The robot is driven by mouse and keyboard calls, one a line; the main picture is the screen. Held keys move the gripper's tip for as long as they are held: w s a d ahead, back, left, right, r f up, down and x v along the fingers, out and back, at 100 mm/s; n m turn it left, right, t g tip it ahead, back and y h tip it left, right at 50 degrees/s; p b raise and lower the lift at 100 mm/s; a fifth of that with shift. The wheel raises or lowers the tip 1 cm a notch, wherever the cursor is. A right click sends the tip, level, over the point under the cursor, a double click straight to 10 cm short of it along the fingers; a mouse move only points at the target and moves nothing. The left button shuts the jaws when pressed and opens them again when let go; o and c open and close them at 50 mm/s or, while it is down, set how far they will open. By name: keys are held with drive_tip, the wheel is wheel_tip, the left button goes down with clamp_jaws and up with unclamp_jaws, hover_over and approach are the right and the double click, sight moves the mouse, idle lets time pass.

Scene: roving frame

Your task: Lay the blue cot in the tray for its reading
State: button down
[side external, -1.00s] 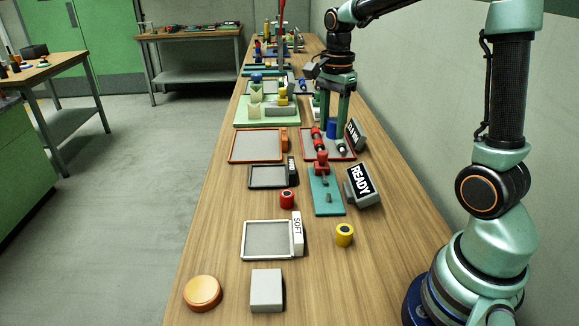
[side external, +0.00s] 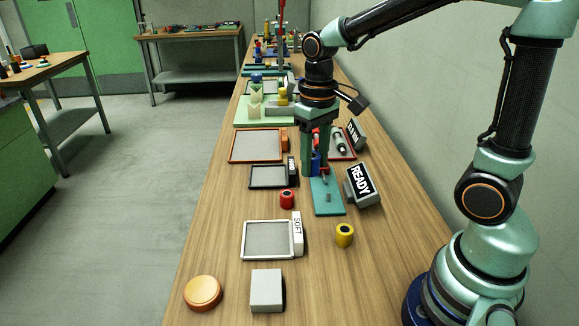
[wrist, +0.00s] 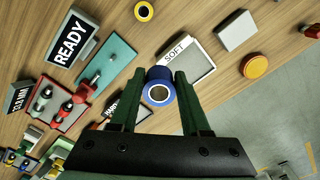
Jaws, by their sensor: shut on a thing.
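The blue cot (wrist: 154,74) is a short blue cylinder with a pale-lined hole. My gripper (wrist: 160,84) is shut on it, one finger on each side. In the side external view my gripper (side external: 314,168) hangs above the back end of a teal plate, with the blue cot (side external: 316,160) between its fingers. The white-framed tray (side external: 246,241) labelled SOFT lies nearer the camera and left. The black-framed tray (side external: 251,178), whose label is partly hidden, lies left of my gripper. An orange-framed tray (side external: 232,146) lies behind it.
The teal plate (side external: 328,208) carries an upright pin beside the READY sign (side external: 359,180). A red cot (side external: 287,198) and a yellow cot (side external: 344,235) stand on the bench. A grey block (side external: 266,289) and orange disc (side external: 202,292) stand in front. A red-framed tray (wrist: 38,124) holds rollers.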

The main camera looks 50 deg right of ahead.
sight(271, 241)
drive_tip(key=shift+a+n, duration=0.25)
drive_tip(key=shift+n, duration=0.15)
drive_tip(key=w+a+r+n, duration=0.25)
drive_tip(key=w+a, duration=0.25)
drive_tip(key=a, duration=0.3)
drive_tip(key=shift+n, duration=0.25)
drive_tip(key=f, duration=1.9)
drive_tip(key=shift+w+d+f, duration=0.1)
drive_tip(key=shift+d+f, duration=0.1)
drive_tip(key=shift+d, duration=0.1)
drive_tip(key=shift+f, duration=0.1)
drive_tip(key=shift+f, duration=0.15)
drive_tip(key=shift+c, duration=1.9)
unclamp_jaws()
